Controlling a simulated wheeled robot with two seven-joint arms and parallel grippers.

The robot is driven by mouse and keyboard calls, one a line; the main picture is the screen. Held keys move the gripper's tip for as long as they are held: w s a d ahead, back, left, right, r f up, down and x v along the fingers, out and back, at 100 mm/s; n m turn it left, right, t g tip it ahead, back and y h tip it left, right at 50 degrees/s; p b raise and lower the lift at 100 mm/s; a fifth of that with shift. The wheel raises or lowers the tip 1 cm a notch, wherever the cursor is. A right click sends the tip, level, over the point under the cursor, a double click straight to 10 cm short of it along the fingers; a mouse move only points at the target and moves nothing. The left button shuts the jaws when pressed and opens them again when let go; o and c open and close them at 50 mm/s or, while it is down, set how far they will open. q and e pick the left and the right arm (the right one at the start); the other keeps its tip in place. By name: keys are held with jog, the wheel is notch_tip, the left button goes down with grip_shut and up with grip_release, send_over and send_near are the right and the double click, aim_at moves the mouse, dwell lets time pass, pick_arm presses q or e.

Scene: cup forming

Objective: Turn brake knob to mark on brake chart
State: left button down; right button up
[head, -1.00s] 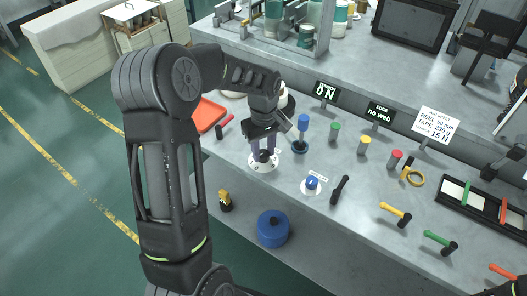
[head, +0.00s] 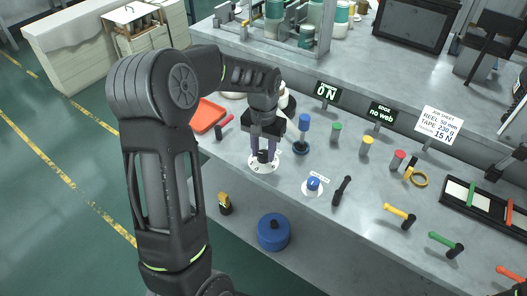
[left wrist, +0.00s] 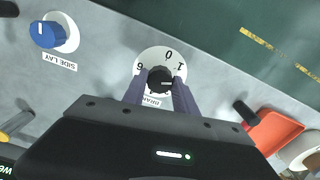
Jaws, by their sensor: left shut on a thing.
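The black brake knob (left wrist: 159,78) sits in the middle of a white dial (left wrist: 151,56) with the digits 0 and 1 showing. A partly covered label lies beside the dial. In the left wrist view, a light line on the knob seems to point toward the right side, near the 1. My left gripper (head: 264,153) points down over the dial, its two purple fingers shut on the knob from both sides. The job sheet (head: 438,122) reads reel 50 mm, tape 230 g and 15 N. I cannot make out a brake chart. My right gripper is not in view.
A blue side lay knob (left wrist: 47,33) stands near the dial. A display (head: 327,92) reads 0 N and another (head: 381,115) reads "no web". Colored pegs and handles stand to the right. A red tray (head: 209,115) lies left of my gripper.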

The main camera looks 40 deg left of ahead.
pick_arm(q)
jog(key=m, duration=0.5)
jog(key=shift+m, duration=0.3)
jog(key=m, duration=1)
jog(key=shift+a+r+m, duration=0.1)
jog(key=shift+m, duration=0.3)
jog(key=m+p, duration=0.1)
jog(key=m, duration=0.4)
jog(key=shift+w+m, duration=0.1)
jog(key=shift+m, duration=0.2)
jog(key=c, duration=1)
grip_release()
jog(key=shift+o, duration=0.2)
